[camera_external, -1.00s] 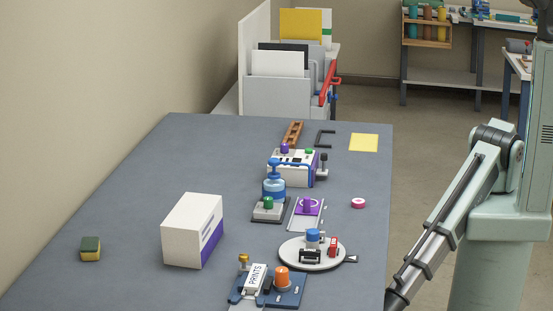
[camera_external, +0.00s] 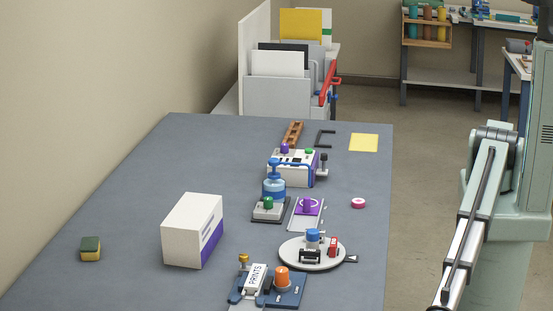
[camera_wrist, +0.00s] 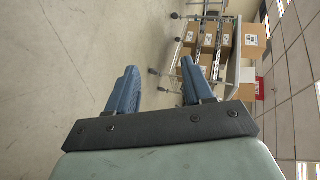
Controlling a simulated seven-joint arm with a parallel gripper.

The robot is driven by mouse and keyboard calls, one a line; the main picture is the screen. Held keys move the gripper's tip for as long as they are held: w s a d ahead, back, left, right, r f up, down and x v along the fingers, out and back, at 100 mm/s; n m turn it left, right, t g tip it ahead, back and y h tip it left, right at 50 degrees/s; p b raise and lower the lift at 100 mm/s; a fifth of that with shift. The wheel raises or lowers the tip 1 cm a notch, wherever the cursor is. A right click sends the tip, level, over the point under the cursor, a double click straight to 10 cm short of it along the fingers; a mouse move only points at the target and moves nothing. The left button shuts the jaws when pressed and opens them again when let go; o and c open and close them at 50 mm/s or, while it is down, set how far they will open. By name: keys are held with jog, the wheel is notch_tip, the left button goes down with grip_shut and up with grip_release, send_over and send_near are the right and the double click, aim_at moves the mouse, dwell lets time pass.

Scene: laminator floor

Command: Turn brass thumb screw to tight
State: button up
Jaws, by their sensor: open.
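A small brass-coloured knob, which looks like the brass thumb screw (camera_external: 243,258), stands at the left back of a blue fixture (camera_external: 290,297) near the table's front edge. A white block marked PRINTS (camera_external: 257,278) and an orange knob (camera_external: 282,277) are on the same fixture. How tight the screw is cannot be told at this size. My gripper (camera_wrist: 158,80) is open and empty in the wrist view, its two blue fingers apart, pointing over the floor away from the table. In the external view it is out of frame below, right of the table.
A round white turntable (camera_external: 293,260) with small parts stands just behind the fixture. A white box (camera_external: 191,230) and a sponge (camera_external: 90,248) are on the left. The wrist view shows a cart with cardboard boxes (camera_wrist: 208,42). The table's left front is largely clear.

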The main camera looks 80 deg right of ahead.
jog(key=w+a+r+n+t+h, duration=0.15)
jog(key=w+r+n, duration=0.25)
jog(key=w+r, duration=0.45)
jog(key=w+a+r+n+t+h, duration=0.1)
jog(key=w+a+r+n+t, duration=0.15)
jog(key=w+r+n, duration=0.55)
notch_tip(320, 180, up, 22)
jog(key=m+t+h, duration=0.3)
jog(key=m+t, duration=0.1)
jog(key=t, duration=0.5)
send_over(244, 255)
notch_tip(244, 255, down, 13)
jog(key=shift+f, duration=0.1)
jog(key=shift+c, duration=0.3)
grip_shut()
